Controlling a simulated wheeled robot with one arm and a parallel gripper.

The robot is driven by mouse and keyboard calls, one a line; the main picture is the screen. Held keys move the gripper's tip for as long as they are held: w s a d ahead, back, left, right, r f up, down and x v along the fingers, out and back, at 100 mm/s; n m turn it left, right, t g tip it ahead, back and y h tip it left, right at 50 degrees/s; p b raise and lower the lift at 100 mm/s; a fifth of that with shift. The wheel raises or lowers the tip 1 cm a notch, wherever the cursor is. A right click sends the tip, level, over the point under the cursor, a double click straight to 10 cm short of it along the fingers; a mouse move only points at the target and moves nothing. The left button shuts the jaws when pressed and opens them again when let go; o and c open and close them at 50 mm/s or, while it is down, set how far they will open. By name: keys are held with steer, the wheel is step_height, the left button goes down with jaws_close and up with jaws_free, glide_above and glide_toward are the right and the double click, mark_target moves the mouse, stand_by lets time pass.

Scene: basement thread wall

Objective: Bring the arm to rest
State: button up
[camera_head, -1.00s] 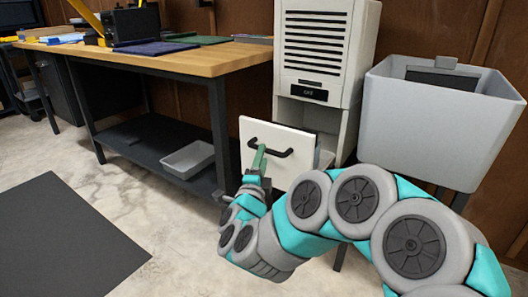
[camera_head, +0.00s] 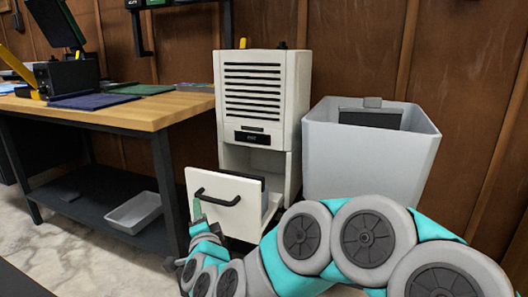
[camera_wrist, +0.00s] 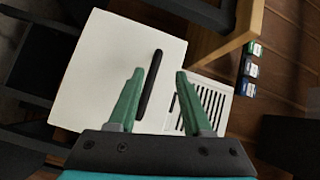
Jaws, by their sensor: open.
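My gripper (camera_head: 200,217) is at the lower middle of the head view, in front of a pulled-out white drawer front (camera_head: 226,217) with a black bar handle (camera_head: 217,196). In the wrist view my gripper (camera_wrist: 155,85) shows two green fingers, apart, with nothing held between them. The black handle (camera_wrist: 149,84) shows beyond and between the fingertips; I cannot tell how far off it is. The drawer belongs to a tall white cabinet (camera_head: 262,90) with dark louvres. My arm reaches in from the lower right.
A wooden workbench (camera_head: 140,112) with a lower shelf stands at the left, a grey tray (camera_head: 134,212) on that shelf. A large grey bin (camera_head: 350,160) stands right of the cabinet, behind my arm. A wood-panelled wall closes off the back.

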steer(key=s+d+n+g+h+p, duration=0.3)
steer(key=s+d+g, duration=0.6)
steer(key=s+d, duration=0.7)
steer(key=s+d+f+n+g+h+p, duration=0.1)
steer(key=s+d+n+g+p, duration=0.4)
steer(key=s+d, duration=1.2)
steer(key=s+n+g+h, duration=0.1)
steer(key=s+n+g, duration=0.2)
steer(key=s+g, duration=0.1)
steer(key=shift+s+h+p, duration=0.3)
steer(key=shift+s+h, duration=0.1)
steer(key=shift+s, duration=0.35)
steer(key=shift+a+n, duration=0.15)
steer(key=shift+n, duration=0.15)
